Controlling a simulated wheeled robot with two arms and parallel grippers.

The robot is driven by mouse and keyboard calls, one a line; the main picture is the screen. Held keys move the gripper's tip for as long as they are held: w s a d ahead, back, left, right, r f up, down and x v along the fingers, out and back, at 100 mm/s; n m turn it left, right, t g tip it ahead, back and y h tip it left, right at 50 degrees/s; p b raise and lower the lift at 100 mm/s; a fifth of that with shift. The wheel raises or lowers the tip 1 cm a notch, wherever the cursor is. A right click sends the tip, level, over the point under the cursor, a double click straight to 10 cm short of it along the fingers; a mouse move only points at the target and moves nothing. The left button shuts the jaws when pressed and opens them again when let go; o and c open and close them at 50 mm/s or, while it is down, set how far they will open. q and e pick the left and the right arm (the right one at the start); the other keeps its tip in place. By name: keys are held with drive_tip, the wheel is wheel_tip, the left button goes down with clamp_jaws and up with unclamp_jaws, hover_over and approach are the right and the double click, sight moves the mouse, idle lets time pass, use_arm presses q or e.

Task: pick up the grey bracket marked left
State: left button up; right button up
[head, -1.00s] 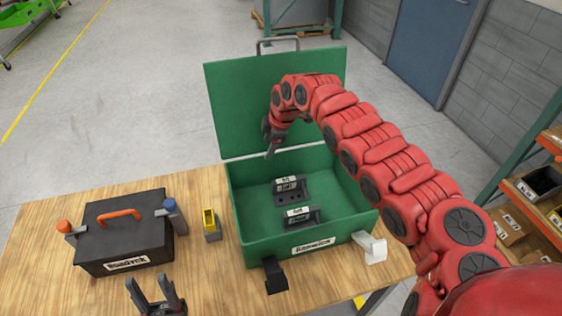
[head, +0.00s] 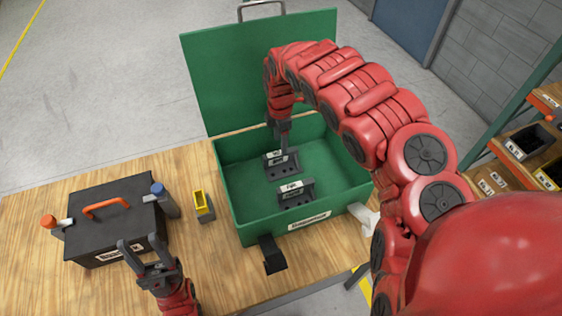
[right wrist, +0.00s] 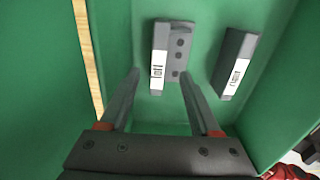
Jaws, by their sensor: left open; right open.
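The grey bracket marked left (right wrist: 181,45) stands on the green box's floor, its white label facing sideways in the right wrist view. In the head view it is the farther bracket (head: 284,172), partly hidden by my gripper. My right gripper (right wrist: 161,76) points down into the box, open and empty, its fingertips near this bracket. It also shows in the head view (head: 284,148). A second grey bracket (right wrist: 236,48), with a similar white label, stands beside it; it is the nearer one in the head view (head: 298,195).
The green box (head: 237,222) has its lid (head: 235,75) raised behind it, and its walls surround my right gripper. A dark toolbox (head: 115,220) with an orange handle and a small yellow-and-grey item (head: 203,207) stand left of it on the wooden table (head: 30,220).

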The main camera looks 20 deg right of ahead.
sight(280, 155)
drive_tip(key=shift+a+f+p, duration=0.1)
drive_tip(key=shift+f+p, duration=0.25)
drive_tip(key=shift+f, duration=0.95)
drive_tip(key=shift+f+p, duration=0.4)
drive_tip(key=shift+p, duration=0.05)
wheel_tip(280, 155, down, 3)
drive_tip(key=shift+w+r+p, duration=0.1)
drive_tip(key=shift+p, duration=0.6)
drive_tip(key=shift+f, duration=0.8)
clamp_jaws()
